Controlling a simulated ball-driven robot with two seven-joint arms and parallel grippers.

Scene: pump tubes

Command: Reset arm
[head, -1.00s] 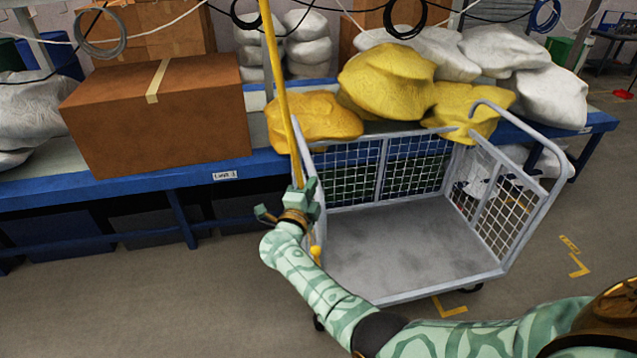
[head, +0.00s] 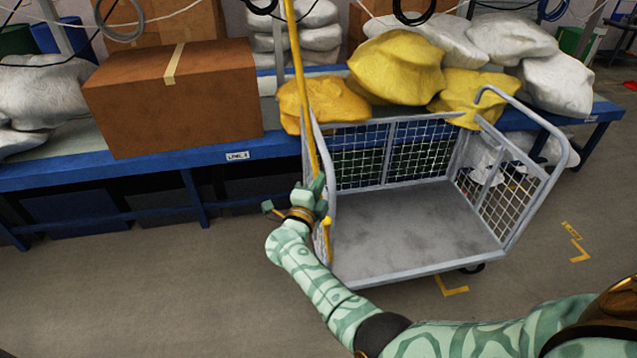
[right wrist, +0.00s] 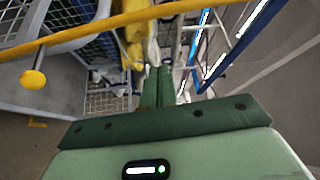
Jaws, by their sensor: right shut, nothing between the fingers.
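My right gripper (head: 319,186) is in front of the left side of the wheeled cart, with its fingers together and nothing between them. In the right wrist view the shut fingers (right wrist: 158,85) point away from the camera. A long yellow pole (head: 299,85) runs down past the gripper and has a yellow knob at its lower end. In the right wrist view the pole (right wrist: 100,30) crosses close to the fingers, outside them; I cannot tell whether it touches the gripper. My left gripper is not in view.
The grey mesh-sided cart (head: 415,235) stands right of my gripper. Behind it, a blue-edged bench (head: 130,172) bears a cardboard box (head: 175,105), yellow sacks (head: 395,68) and white sacks (head: 510,38). Cables hang above. The floor (head: 130,290) at left is clear.

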